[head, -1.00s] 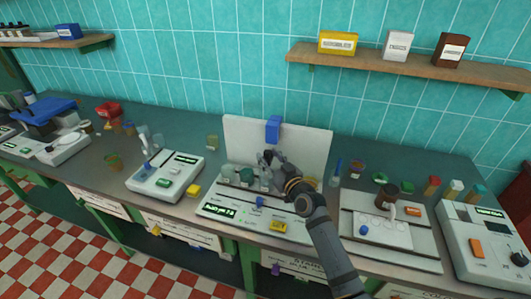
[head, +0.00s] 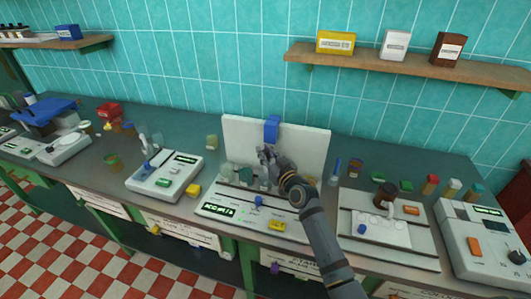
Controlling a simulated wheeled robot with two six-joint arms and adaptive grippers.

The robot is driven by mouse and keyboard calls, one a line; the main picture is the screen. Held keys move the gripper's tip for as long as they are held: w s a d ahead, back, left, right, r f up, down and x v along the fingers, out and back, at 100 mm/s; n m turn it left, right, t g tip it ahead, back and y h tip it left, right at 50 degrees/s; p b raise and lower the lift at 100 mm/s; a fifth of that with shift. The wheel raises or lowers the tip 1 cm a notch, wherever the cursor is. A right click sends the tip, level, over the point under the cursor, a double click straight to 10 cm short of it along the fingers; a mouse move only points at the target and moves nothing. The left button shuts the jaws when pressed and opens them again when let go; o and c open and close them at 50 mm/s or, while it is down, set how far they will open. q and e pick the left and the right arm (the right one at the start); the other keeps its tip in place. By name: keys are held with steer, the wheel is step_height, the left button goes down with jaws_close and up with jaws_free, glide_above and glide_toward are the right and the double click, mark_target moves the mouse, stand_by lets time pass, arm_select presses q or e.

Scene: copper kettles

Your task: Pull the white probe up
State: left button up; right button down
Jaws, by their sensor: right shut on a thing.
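My right gripper (head: 265,155) is in front of the white upright panel (head: 305,149) of the middle bench instrument (head: 245,213). It is above the beakers and just below the blue clamp block (head: 272,129). Its fingers are shut on a slim thing that I take to be the white probe. The probe is mostly hidden by the fingers and pale against the panel, so I cannot make out its lower end. My left gripper is out of view.
Greenish beakers (head: 227,171) stand on the instrument beside my gripper. A white meter (head: 166,177) is to the left, and a pale tray (head: 389,233) with a dark-topped bottle is to the right. A wooden shelf (head: 400,65) is above right.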

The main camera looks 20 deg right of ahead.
steer(key=shift+f, duration=0.1)
steer(key=shift+r, duration=0.2)
step_height(320, 180, up, 7)
steer(key=p, duration=0.5)
steer(key=shift+w+d, duration=0.1)
steer(key=shift+f, duration=0.1)
steer(key=c, duration=1.7)
jaws_free()
steer(key=o, duration=0.5)
steer(key=shift+s+r, duration=0.2)
steer(key=shift+s, duration=0.05)
steer(key=shift+w+f, duration=0.1)
